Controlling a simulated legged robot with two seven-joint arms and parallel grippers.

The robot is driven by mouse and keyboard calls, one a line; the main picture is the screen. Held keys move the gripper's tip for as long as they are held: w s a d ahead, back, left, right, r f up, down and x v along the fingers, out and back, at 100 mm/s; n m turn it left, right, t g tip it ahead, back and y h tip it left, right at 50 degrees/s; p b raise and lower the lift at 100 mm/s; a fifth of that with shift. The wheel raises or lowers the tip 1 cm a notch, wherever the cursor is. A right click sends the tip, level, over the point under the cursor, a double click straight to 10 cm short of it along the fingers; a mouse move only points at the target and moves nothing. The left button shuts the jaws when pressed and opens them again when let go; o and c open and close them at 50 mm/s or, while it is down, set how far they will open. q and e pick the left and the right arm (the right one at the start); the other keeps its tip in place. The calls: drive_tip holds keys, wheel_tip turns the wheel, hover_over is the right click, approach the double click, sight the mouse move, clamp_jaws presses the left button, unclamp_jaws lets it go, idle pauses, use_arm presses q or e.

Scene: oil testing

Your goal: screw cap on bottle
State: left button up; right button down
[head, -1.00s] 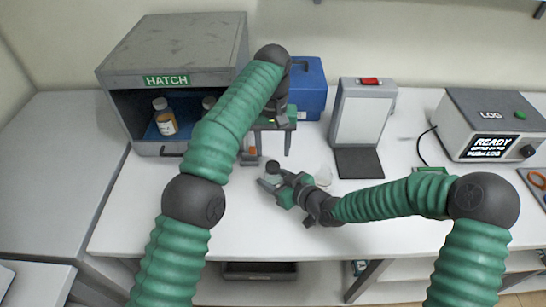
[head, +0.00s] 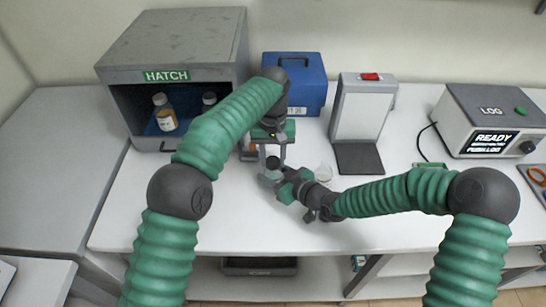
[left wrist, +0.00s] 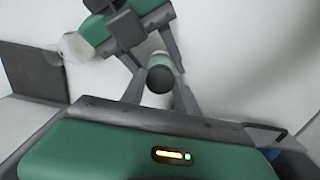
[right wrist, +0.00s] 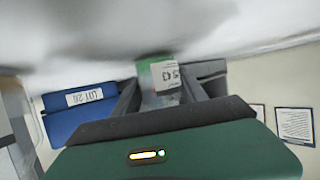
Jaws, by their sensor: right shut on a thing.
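A small bottle with a dark round cap (head: 273,163) stands upright over the table in the head view. My right gripper (head: 274,176) is shut on the bottle. The right wrist view shows its white and green label (right wrist: 164,76) between the fingers. My left gripper (head: 272,150) points down just above the cap. In the left wrist view the dark cap (left wrist: 160,79) lies between its two fingers, with a gap on each side, so the left gripper looks open. The pale bottle body below the cap is mostly hidden there.
A clear glass vessel (head: 324,173) stands right of the bottle. The grey hatch box (head: 175,50) holds amber bottles at the back left. A blue case (head: 306,80), a light panel (head: 361,110) and the log device (head: 492,112) line the back. The front table is clear.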

use_arm(q)
clamp_jaws()
drive_tip(key=shift+m, duration=0.3)
drive_tip(key=o, duration=1)
unclamp_jaws()
drive_tip(key=shift+r, duration=0.15)
wheel_tip(320, 180, up, 6)
drive_tip(key=shift+w+d, duration=0.1)
drive_tip(key=shift+w, duration=0.05)
drive_tip(key=shift+r, duration=0.55)
use_arm(e)
drive_tip(key=c, duration=0.6)
unclamp_jaws()
